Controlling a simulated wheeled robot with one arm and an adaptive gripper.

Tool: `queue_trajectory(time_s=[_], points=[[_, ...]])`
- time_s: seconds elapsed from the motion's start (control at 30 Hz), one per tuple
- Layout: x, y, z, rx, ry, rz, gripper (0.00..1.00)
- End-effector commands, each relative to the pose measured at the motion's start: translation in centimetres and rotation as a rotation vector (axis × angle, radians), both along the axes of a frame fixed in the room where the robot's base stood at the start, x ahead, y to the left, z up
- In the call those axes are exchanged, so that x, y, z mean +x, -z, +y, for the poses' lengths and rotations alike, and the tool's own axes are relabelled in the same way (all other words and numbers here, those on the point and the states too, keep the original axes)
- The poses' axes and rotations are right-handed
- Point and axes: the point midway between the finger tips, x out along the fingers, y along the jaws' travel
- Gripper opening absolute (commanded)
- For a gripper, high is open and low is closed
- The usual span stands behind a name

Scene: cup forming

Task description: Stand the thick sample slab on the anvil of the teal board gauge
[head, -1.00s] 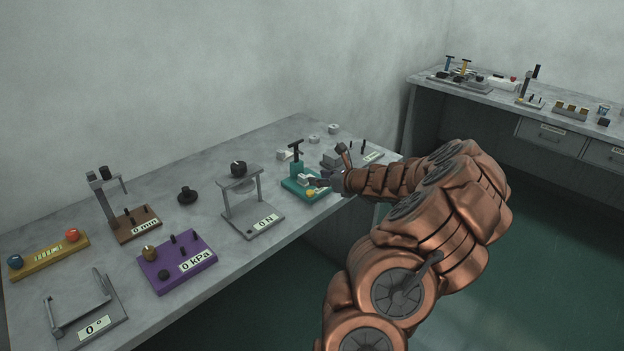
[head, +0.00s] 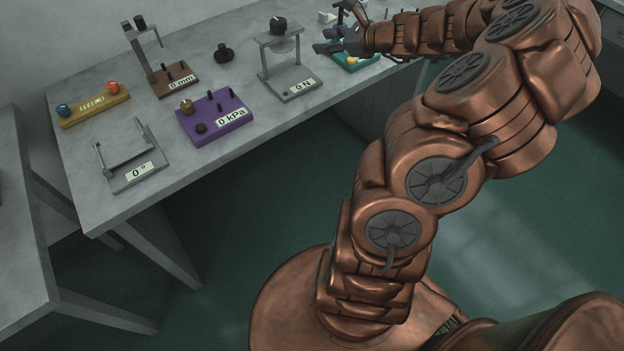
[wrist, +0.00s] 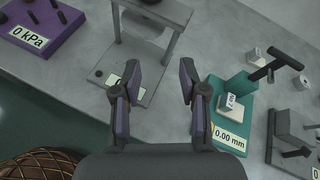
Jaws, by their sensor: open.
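The teal board gauge (wrist: 236,92) is right of my gripper in the wrist view, with a black T-handle (wrist: 268,68) above it and a display reading 0.00 mm. A white block (wrist: 231,103) with dark lettering is on the gauge. I cannot tell whether it is the thick slab or whether it rests fully on the anvil. My gripper (wrist: 160,82) is open and empty, its fingers apart from the block and left of the gauge. In the head view the arm and gripper (head: 332,38) partly cover the teal gauge (head: 356,64).
Left of the gauge stands a grey force stand (head: 291,82) showing 0 N. A purple pressure board (head: 217,118) lies farther left. Small white pieces (wrist: 254,55) (wrist: 301,82) sit behind and right of the gauge. A grey device (wrist: 291,131) is to the right.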

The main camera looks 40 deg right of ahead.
Motion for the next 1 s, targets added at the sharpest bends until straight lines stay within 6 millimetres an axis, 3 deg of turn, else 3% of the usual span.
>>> queue_trajectory(time_s=[0.03, 0.2, 0.3, 0.5, 0.6, 0.73, 0.87, 1.0], points=[[0.7, -1.1, 4.3, -0.076, -0.124, -0.004, 0.43], [-0.4, -2.8, 17.0, -0.326, -0.533, -0.021, 0.43], [-2.8, -2.9, 23.3, -0.464, -0.770, -0.032, 0.43], [-10.1, -1.8, 32.0, -0.723, -1.220, -0.051, 0.43], [-14.3, -1.1, 34.3, -0.849, -1.433, -0.056, 0.43], [-19.9, -0.1, 35.5, -0.996, -1.701, -0.054, 0.43], [-25.1, 0.6, 34.8, -1.128, -1.949, -0.036, 0.43], [-29.3, 1.0, 32.9, -1.235, -2.162, -0.004, 0.43]])
